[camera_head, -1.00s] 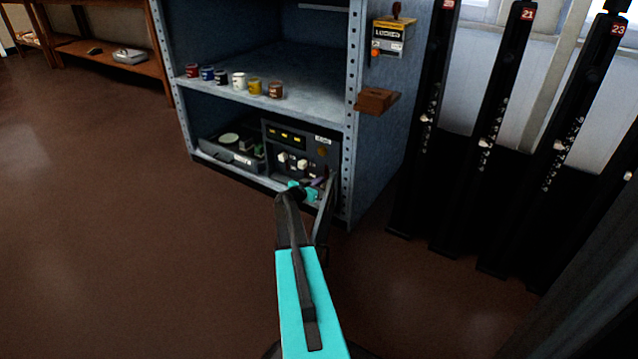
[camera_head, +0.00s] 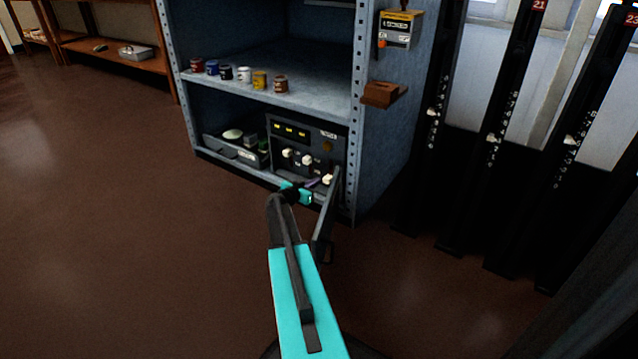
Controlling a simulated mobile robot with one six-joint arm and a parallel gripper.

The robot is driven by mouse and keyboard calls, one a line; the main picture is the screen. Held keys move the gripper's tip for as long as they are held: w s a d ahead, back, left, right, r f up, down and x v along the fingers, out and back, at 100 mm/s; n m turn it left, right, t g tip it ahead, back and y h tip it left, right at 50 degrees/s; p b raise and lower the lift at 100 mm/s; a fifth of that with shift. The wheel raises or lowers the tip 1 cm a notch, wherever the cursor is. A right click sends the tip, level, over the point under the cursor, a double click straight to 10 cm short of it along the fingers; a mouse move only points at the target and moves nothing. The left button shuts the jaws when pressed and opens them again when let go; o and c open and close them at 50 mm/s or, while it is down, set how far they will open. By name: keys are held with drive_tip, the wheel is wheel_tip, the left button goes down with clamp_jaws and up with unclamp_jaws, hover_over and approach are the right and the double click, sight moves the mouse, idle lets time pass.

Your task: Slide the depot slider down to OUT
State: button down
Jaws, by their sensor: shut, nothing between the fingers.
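A dark control panel (camera_head: 322,142) stands on the bottom shelf of the blue-grey cabinet. It has yellow displays along its top and white slider knobs. The left knob (camera_head: 287,153) and middle knob (camera_head: 307,159) sit at about mid-height; the right knob (camera_head: 328,179) sits lower. The labels are too small to read, so I cannot tell which knob is the depot slider. My gripper (camera_head: 314,184) is shut and empty, low in front of the panel, close to the right knob. I cannot tell whether it touches anything. My arm hides part of the panel's lower edge.
The cabinet's right post (camera_head: 356,130) stands close beside the panel. A grey tray-like device (camera_head: 235,150) lies left of the panel. Several small paint cans (camera_head: 243,75) line the shelf above. Tall black lever posts (camera_head: 500,130) stand at the right. The floor (camera_head: 120,240) at the left is clear.

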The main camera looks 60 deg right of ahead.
drive_tip(key=shift+v, duration=1.55)
drive_tip(key=shift+r, duration=0.1)
